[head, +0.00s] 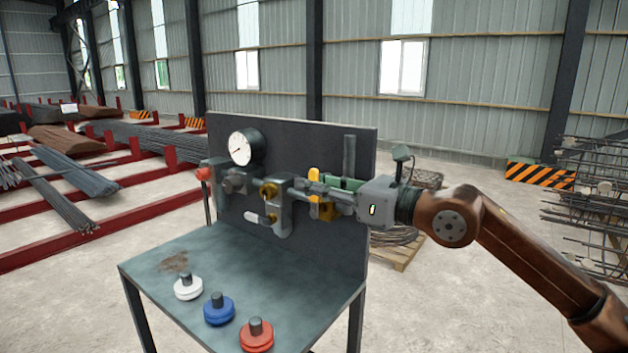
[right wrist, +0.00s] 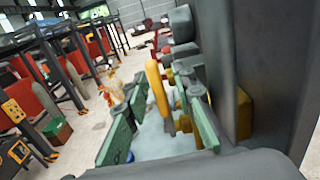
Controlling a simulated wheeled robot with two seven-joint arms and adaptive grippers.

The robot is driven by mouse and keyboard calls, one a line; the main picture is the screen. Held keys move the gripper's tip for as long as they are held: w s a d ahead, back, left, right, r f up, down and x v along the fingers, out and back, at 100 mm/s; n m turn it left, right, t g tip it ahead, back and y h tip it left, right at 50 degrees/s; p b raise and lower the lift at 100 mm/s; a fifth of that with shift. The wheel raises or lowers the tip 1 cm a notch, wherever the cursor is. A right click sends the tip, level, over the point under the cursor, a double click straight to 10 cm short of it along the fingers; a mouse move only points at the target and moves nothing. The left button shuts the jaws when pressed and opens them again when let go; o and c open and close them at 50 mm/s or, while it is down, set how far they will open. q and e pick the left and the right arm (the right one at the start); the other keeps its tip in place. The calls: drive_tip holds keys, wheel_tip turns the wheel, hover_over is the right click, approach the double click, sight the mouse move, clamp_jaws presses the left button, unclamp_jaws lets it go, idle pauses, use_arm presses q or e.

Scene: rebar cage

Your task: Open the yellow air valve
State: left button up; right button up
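The yellow air valve (head: 314,176) is on the pipe line along the upright dark panel, with its yellow handle pointing up. My right gripper (head: 318,192) comes in from the right and is at the valve. In the right wrist view, the yellow handle (right wrist: 157,84) stands between the two green-padded fingers (right wrist: 166,104). The fingers are apart, with a gap visible on each side of the handle. Part of the valve body is hidden behind the gripper in the head view. My left gripper is not in view.
A pressure gauge (head: 240,148), a red knob (head: 204,174) and a white-tipped lever (head: 254,217) sit left of the valve. The dark panel (head: 290,130) stands close behind. White (head: 188,289), blue (head: 219,312) and red (head: 257,339) knobbed discs rest on the table (head: 150,262).

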drive_tip(key=shift+c, duration=0.5)
clamp_jaws()
